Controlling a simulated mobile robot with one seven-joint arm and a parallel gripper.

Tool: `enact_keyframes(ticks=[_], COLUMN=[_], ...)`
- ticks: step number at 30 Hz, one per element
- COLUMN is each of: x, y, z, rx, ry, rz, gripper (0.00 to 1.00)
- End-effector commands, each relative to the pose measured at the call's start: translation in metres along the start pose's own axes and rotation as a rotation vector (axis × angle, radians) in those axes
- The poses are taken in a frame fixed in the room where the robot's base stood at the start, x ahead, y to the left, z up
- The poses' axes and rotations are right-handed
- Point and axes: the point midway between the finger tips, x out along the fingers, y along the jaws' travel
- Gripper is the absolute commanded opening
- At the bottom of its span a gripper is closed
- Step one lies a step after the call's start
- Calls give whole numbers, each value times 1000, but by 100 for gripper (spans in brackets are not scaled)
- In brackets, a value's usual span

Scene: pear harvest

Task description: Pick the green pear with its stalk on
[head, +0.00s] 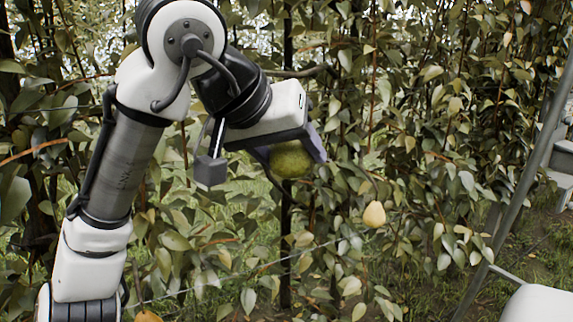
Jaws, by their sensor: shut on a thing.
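The green pear (289,161) is between the fingers of my gripper (292,152), in the middle of the head view. My gripper is shut on it, with the dark fingers at either side of the fruit. The top of the pear is hidden behind the gripper, so I cannot see its stalk or whether it still hangs from a branch.
A yellow pear (374,214) hangs to the right and lower. Part of an orange-yellow fruit (148,316) shows at the bottom left. Dense leaves and thin branches surround the arm. A grey slanted rail (515,195) and a white surface (537,303) stand at the right.

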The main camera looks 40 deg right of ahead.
Motion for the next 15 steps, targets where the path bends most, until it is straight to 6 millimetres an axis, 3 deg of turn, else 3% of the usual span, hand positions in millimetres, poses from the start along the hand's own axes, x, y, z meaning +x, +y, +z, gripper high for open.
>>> enact_keyframes(ticks=[15], x=[-17], y=[21], z=[33], rx=[212], ry=[316], rz=[-88], gripper=[30])
